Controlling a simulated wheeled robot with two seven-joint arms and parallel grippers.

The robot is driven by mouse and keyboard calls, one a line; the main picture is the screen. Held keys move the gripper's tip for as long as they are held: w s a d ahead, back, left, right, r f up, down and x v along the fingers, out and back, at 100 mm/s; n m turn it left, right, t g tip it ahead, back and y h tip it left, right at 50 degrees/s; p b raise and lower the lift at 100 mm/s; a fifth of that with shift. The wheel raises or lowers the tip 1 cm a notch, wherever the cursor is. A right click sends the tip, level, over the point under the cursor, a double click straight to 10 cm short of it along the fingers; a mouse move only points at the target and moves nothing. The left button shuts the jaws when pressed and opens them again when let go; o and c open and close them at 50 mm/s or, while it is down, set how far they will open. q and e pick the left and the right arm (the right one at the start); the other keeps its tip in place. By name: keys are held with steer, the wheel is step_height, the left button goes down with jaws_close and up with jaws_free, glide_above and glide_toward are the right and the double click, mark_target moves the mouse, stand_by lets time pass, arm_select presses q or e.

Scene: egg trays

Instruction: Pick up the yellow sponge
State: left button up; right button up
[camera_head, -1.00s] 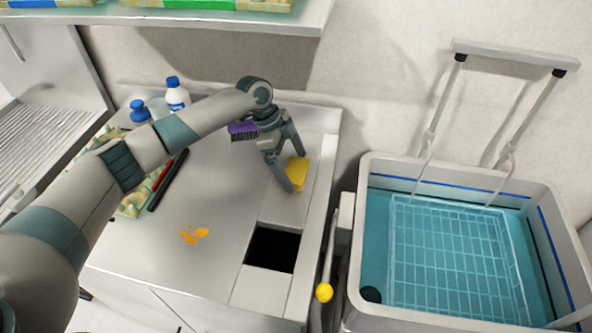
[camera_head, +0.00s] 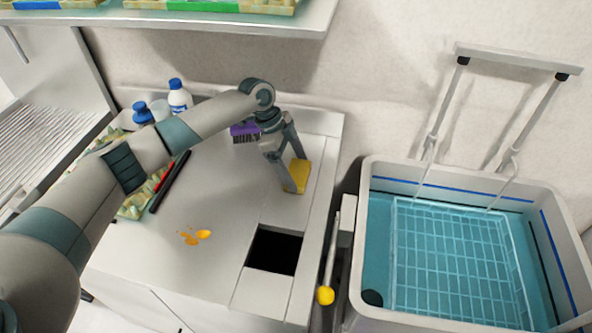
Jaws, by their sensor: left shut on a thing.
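The yellow sponge (camera_head: 299,175) is near the right edge of the counter, behind the dark square opening. My left gripper (camera_head: 294,175) reaches over the counter from the left and is shut on the sponge, with its fingers pointing down. One finger covers the sponge's left side. I cannot tell whether the sponge is clear of the counter. My right gripper is not in view.
A purple brush (camera_head: 244,131) lies behind my gripper. White bottles with blue caps (camera_head: 179,97) stand at the back left. An orange spill (camera_head: 195,237) is on the counter (camera_head: 217,203). A square opening (camera_head: 273,250) is at the front right. A blue-lined sink (camera_head: 381,230) with a wire basket is further right.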

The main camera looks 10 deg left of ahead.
mark_target(302, 172)
arm_select(q)
steer(key=shift+r+b, duration=0.4)
steer(key=shift+r, duration=0.1)
step_height(302, 172, up, 2)
steer(key=shift+w+r+b, duration=0.1)
steer(key=shift+r+b, duration=0.05)
steer(key=shift+b, duration=0.5)
steer(key=s+d+r+b, duration=0.3)
steer(key=s+d+r, duration=0.4)
steer(key=s+d, duration=0.1)
steer(key=shift+s+d+r, duration=0.15)
steer(key=shift+d+r, duration=0.1)
steer(key=shift+r, duration=0.05)
steer(key=o, duration=0.4)
steer(key=c, duration=0.3)
